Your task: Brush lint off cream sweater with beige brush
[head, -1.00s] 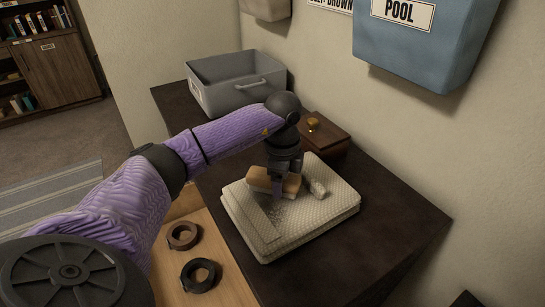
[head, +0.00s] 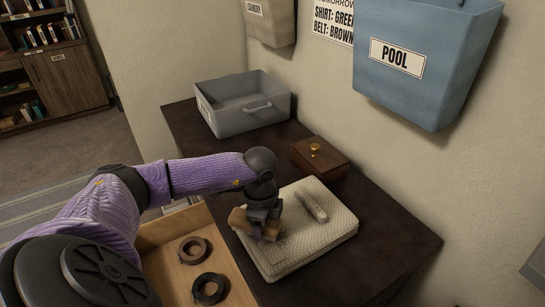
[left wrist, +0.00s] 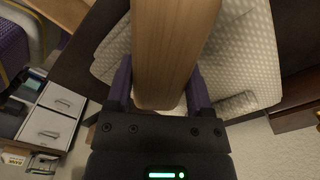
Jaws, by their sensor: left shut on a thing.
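The cream sweater (head: 315,241) lies folded on the dark desk, with a textured knit and a raised cream roll (head: 312,207) on top. My left gripper (head: 262,226) is over the sweater's left part, pointing down. It is shut on the beige brush (head: 240,221), a wooden block that reaches past the sweater's left edge. In the left wrist view the brush (left wrist: 172,50) sits between both fingers, with the sweater (left wrist: 240,60) behind it. The brush's underside is hidden, so I cannot tell whether it touches the knit. Lint is too small to make out clearly. My right gripper is out of view.
An open wooden drawer (head: 157,232) holds two rolled belts in front of the desk. A grey bin (head: 245,118) and a brown box (head: 320,156) with a brass knob stand behind. A blue POOL wall bin (head: 425,75) hangs right. The desk's right side (head: 385,240) is clear.

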